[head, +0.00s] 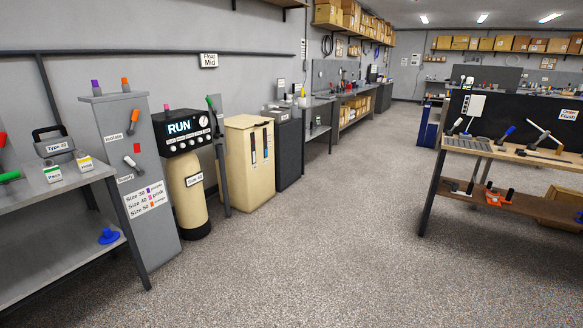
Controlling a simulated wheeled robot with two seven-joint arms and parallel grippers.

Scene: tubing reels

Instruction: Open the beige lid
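A beige box-shaped cabinet (236,175) stands on the floor left of the middle of the head view, against the left wall. Its flat beige top, the lid (248,121), lies level and looks closed. Two dark narrow strips with small markings run down its front. Neither of my grippers is in view.
Left of the cabinet stand a dark post (218,160) and a beige tank (186,190) with a black RUN panel (181,128). A dark grey cabinet (288,150) stands on its right. A wooden workbench (520,152) is at right. The floor between is clear.

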